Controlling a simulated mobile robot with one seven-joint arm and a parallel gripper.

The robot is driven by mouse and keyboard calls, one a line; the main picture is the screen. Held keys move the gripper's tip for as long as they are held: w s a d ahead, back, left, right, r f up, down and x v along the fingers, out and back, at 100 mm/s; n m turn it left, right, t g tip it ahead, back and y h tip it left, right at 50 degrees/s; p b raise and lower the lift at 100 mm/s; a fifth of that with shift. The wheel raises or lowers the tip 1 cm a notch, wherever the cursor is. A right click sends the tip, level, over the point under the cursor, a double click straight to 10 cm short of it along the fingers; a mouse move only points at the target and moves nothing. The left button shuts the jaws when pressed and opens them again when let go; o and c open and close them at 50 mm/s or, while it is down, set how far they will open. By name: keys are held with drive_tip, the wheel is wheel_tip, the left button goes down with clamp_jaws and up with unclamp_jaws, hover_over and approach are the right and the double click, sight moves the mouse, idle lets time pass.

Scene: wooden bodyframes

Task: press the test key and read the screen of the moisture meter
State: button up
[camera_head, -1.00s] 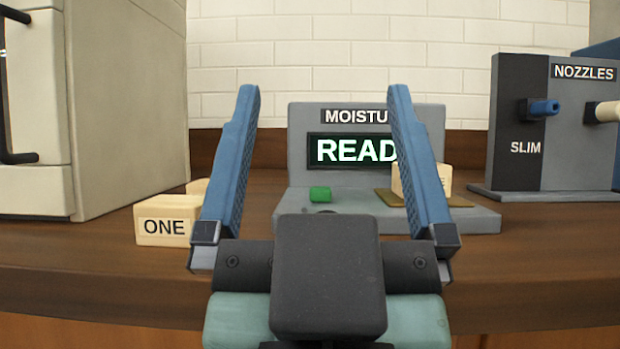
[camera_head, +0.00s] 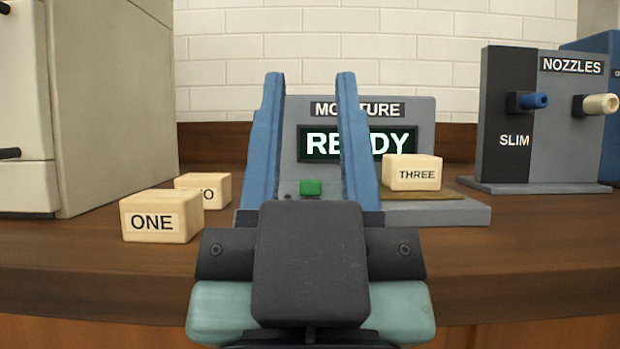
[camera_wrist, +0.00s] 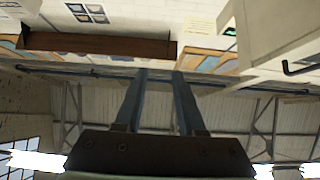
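The moisture meter (camera_head: 421,137) is a grey unit at the middle of the counter. Its screen (camera_head: 393,157) shows READY, partly covered by my finger. The green test key (camera_head: 311,187) is on the meter's base, seen between my fingers. The block THREE (camera_head: 412,175) rests on the meter's brass plate (camera_head: 444,195), right of the key. My gripper (camera_head: 311,78) points up in front of the meter, its fingers apart with nothing between them. The wrist view also shows my gripper (camera_wrist: 159,72) empty, against wall and ceiling; the meter is not recognisable there.
Blocks ONE (camera_head: 160,217) and TWO (camera_head: 203,188) stand on the counter (camera_head: 90,262) left of the meter. A beige cabinet (camera_head: 112,100) is at the far left. A nozzle stand (camera_head: 570,150) with blue and cream nozzles is at the right.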

clamp_jaws()
idle(1.2)
